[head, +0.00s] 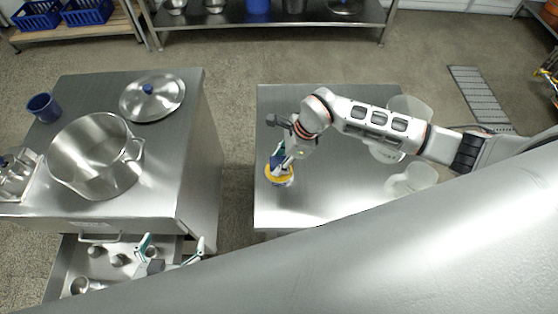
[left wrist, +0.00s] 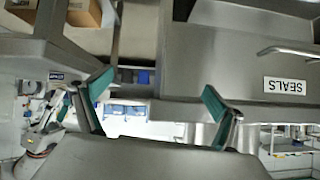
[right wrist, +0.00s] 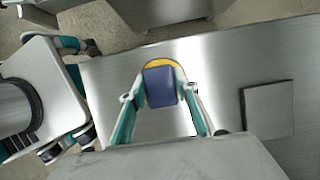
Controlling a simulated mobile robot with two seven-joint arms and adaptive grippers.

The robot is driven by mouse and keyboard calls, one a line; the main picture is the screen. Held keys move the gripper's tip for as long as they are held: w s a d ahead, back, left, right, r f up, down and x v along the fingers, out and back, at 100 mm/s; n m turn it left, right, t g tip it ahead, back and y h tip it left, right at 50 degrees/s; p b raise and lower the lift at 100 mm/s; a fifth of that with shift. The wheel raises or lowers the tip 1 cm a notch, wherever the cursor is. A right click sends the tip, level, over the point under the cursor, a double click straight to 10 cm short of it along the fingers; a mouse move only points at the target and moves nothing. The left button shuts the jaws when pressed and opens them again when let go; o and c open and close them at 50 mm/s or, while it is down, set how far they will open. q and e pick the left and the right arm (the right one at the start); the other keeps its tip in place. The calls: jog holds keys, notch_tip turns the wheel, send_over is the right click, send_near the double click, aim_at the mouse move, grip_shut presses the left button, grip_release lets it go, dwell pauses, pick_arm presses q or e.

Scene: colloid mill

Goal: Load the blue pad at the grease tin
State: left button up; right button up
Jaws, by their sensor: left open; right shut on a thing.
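My right gripper (head: 279,159) is low over the near left part of the right-hand steel table. In the right wrist view its teal fingers are shut on the blue pad (right wrist: 160,87). The grease tin (head: 280,178) stands on that table directly below the gripper, with a yellow top. Its yellow rim (right wrist: 168,63) shows just behind the pad; I cannot tell whether the pad touches the grease. My left gripper (head: 171,248) is open and empty by an open drawer of the left cabinet. Its spread teal fingers (left wrist: 155,95) also show in the left wrist view.
A steel pot (head: 95,160), a lid (head: 152,97) and a blue cup (head: 43,107) stand on the left cabinet. The open drawer (head: 62,270) holds small metal parts. Translucent containers (head: 412,178) stand at the table's right. A floor gap separates the two tables.

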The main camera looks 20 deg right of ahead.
aim_at(279, 161)
jog(key=shift+f+b, duration=0.3)
jog(key=shift+f, duration=0.15)
dwell(0.8)
jog(key=shift+f, duration=0.1)
dwell(0.9)
jog(key=shift+r+p, duration=3)
jog(key=shift+r, duration=0.6)
